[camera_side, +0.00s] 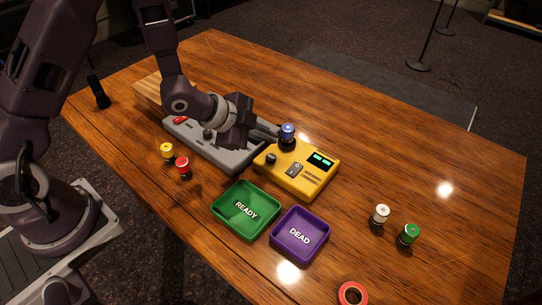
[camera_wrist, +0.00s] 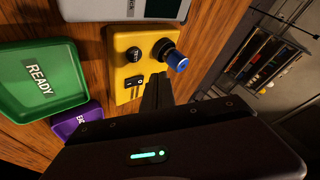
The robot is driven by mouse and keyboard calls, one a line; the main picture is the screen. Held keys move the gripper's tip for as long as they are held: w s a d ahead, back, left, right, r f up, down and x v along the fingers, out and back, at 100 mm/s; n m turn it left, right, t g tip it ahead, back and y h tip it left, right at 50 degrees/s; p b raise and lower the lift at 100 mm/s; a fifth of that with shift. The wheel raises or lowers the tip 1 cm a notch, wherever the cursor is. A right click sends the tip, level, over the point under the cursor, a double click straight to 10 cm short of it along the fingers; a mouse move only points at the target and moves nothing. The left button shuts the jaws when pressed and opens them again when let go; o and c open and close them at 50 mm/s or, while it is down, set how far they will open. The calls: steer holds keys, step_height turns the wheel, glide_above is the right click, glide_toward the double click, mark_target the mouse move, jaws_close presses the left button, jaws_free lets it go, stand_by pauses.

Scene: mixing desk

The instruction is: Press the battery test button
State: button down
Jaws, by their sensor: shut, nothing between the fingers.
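The yellow battery tester (camera_side: 297,185) has a black knob (camera_side: 271,158), a rocker switch (camera_side: 294,170) and a lit green display (camera_side: 320,160). A blue-topped battery (camera_side: 287,131) stands upright in its round black socket. In the wrist view the tester (camera_wrist: 123,42) shows the knob (camera_wrist: 133,55), the switch (camera_wrist: 133,82) and the blue battery (camera_wrist: 177,61); my gripper hides the display. My gripper (camera_side: 277,134) is shut and empty, its fingertips close beside the battery; I cannot tell if they touch. The fingers also show in the wrist view (camera_wrist: 157,78).
A grey mixer (camera_side: 235,155) adjoins the tester. A green READY tray (camera_side: 222,200) and purple DEAD tray (camera_side: 279,222) stand in front. Yellow (camera_side: 167,152), red (camera_side: 183,167), white (camera_side: 380,215) and green (camera_side: 408,235) batteries stand around. The table's far right is clear.

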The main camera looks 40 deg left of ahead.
mark_target(267, 158)
steer(key=shift+f, duration=1.75)
steer(key=shift+f, duration=0.1)
stand_by(0.6)
steer(key=shift+f, duration=0.3)
steer(key=shift+f, duration=0.4)
stand_by(0.4)
steer(key=shift+r, duration=0.8)
steer(key=shift+r, duration=2.5)
